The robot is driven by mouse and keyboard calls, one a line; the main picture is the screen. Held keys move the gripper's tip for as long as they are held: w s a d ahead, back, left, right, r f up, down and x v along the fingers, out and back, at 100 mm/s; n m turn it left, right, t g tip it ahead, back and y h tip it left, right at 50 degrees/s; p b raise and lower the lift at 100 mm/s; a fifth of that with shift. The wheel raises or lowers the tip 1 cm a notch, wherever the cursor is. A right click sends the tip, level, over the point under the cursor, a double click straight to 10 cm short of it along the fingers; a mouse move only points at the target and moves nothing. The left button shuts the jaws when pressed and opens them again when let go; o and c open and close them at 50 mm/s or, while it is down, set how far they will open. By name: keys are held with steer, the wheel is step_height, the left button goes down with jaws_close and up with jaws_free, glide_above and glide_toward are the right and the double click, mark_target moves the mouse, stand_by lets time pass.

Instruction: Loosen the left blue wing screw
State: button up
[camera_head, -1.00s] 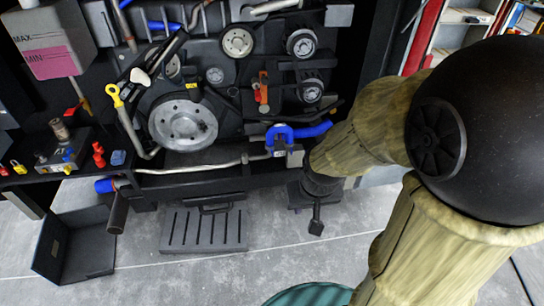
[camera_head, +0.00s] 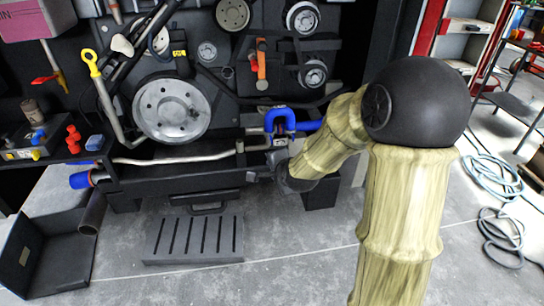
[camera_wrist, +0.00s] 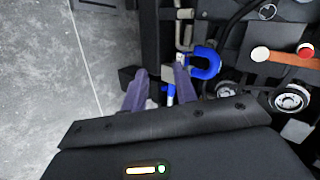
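No blue wing screw can be made out for certain. A bright blue U-shaped hose (camera_head: 280,121) sits at the lower right of the engine block and also shows in the wrist view (camera_wrist: 206,65). In the wrist view a small light-blue part (camera_wrist: 171,93) shows beside the right finger; I cannot tell whether it is a wing screw. My gripper (camera_wrist: 160,76) has its two fingers apart, with a gap between them. In the head view my gripper (camera_head: 262,176) is below the hose, by the lower beam, mostly hidden by my arm.
A large grey pulley (camera_head: 172,108) and smaller pulleys are on the engine. A metal pipe (camera_head: 180,158) runs along the lower beam. A slotted grey step (camera_head: 195,240) and an open black box (camera_head: 45,255) are on the floor. Coiled hoses (camera_head: 495,180) lie at the right.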

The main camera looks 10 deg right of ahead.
steer(key=w+d+f+m+t+h+b, duration=0.1)
steer(key=w+f+m+t+b, duration=0.3)
steer(key=m+b, duration=0.5)
steer(key=w+d+f+m+t+b, duration=0.3)
steer(key=w+f+m+t+b, duration=0.1)
steer(key=w+f+m+b, duration=0.4)
steer(key=m+b, duration=0.2)
steer(key=b, duration=0.1)
steer(key=shift+w+d+f+h, duration=0.15)
steer(key=shift+f+h, duration=0.25)
steer(key=shift+w, duration=0.15)
steer(key=w+b, duration=0.4)
steer(key=w, duration=1.3)
steer(key=shift+w, duration=0.1)
jaws_close()
